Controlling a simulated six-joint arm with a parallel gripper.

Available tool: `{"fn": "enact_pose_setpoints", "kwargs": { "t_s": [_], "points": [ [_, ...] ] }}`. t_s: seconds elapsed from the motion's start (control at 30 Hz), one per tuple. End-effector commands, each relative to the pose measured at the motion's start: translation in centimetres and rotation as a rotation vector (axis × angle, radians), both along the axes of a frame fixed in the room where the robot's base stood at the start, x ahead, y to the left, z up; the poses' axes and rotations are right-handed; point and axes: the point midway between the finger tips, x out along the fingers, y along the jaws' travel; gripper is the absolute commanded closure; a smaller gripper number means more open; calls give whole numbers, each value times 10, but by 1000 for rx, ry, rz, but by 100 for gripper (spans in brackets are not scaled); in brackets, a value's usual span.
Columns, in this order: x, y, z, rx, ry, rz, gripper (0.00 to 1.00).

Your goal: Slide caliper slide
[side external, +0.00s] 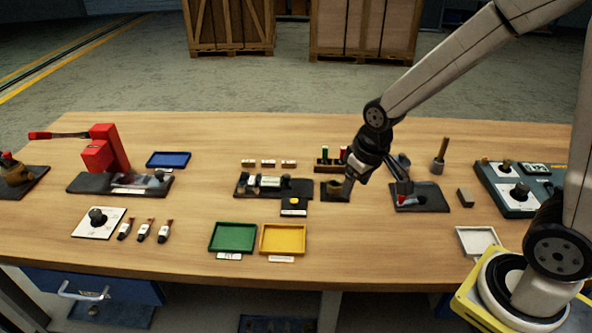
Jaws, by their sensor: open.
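My gripper (354,182) points down at the middle right of the bench, with its jaws open. It is close to a small dark block with a tan top (333,188); I cannot tell whether they touch. To the left lies a black fixture (300,187) with pale metal cylinders (268,182) on it. A small dark box with a yellow spot (293,204) adjoins its front right. No part is clearly readable as the caliper slide at this size; it may belong to this fixture or the dark block. Nothing shows held in my gripper.
A dark tool stand (430,199) is close on the right. Green (233,251) and yellow (282,254) trays lie in front. A red press (105,150) stands left. Bare wood lies front right of centre.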

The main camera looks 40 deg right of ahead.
Motion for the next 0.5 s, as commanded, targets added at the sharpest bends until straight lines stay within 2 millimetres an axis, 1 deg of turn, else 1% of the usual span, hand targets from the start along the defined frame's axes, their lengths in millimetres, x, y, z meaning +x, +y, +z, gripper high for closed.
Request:
{"fn": "enact_pose_setpoints", "kwargs": {
  "t_s": [0.03, 0.1, 0.27, 0.5],
  "points": [
    [14, 0, 0, 1, 8, -4, 30],
    [31, -1, 0, 1, 20, -10, 30],
    [70, -1, 0, 3, 46, -24, 30],
    [123, -3, -5, 6, 88, -42, 30]
  ]
}}
